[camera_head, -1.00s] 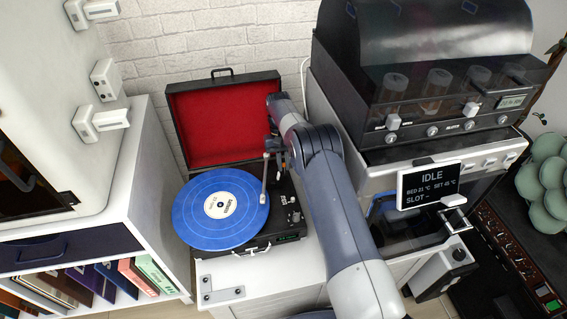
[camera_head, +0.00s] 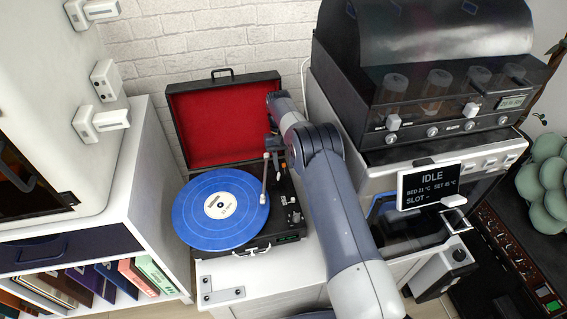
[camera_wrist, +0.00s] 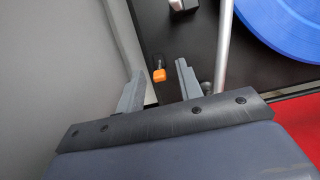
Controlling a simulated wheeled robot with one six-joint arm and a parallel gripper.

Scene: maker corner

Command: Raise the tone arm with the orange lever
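The orange lever (camera_wrist: 159,75) stands on the black deck of the record player in the wrist view. My gripper (camera_wrist: 160,71) is open, with one finger on each side of the lever and visible gaps to both. How high the fingertips are above the deck is hard to tell. The silver tone arm (camera_wrist: 223,48) runs just right of the right finger. In the head view the tone arm (camera_head: 264,178) reaches over the right side of the blue record (camera_head: 195,215).
The record player's open red lid (camera_head: 215,125) stands behind the deck. A machine with an IDLE screen (camera_head: 431,182) is right of my arm. A white shelf (camera_head: 150,190) is at the left. The white table top (camera_head: 285,275) in front is mostly clear.

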